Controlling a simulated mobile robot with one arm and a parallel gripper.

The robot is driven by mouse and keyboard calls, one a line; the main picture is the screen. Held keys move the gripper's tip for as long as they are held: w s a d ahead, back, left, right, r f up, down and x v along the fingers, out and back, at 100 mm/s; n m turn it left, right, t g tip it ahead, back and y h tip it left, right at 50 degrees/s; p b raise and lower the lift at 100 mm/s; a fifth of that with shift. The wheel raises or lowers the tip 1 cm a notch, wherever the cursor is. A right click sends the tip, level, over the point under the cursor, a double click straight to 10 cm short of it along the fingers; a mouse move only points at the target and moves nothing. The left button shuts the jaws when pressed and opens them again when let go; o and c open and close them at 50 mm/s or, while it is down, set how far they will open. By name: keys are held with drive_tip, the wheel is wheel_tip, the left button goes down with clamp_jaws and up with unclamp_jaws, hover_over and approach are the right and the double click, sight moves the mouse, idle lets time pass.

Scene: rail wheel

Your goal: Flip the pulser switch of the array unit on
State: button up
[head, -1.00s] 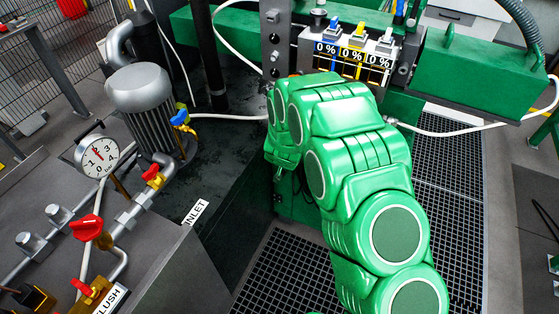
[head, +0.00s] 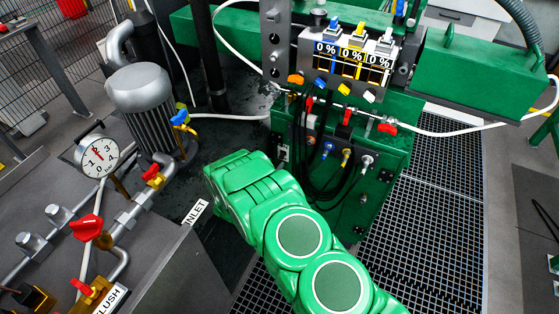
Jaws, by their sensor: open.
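A green cabinet (head: 375,160) with a panel of knobs and cables stands right of centre and appears to be the array unit. Its upper panel (head: 352,57) has three displays reading 0 %, with blue, yellow and white valves on top. Several coloured handles (head: 345,88) sit below the displays, with cable plugs under them. A small light plate (head: 284,153) is on the cabinet's left front edge; I cannot tell whether it is the pulser switch. My green arm reaches up from the bottom, its end left of the cabinet and apart from it. My gripper is hidden.
A pressure gauge (head: 99,156), a grey motor (head: 140,90) and red-handled valves (head: 86,228) stand at the left. A white hose (head: 455,132) runs out to the right. Grating floor (head: 430,220) lies open right of the cabinet.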

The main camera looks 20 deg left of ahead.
sight(282, 155)
drive_tip(key=w, duration=0.1)
drive_tip(key=w+t, duration=0.1)
drive_tip(key=w, duration=0.1)
drive_tip(key=w+f+t, duration=0.1)
drive_tip(key=shift+w+d+f+m+h, duration=0.1)
drive_tip(key=shift+w+d+m+h, duration=0.05)
drive_tip(key=shift+w+m+h, duration=0.15)
idle(0.7)
clamp_jaws()
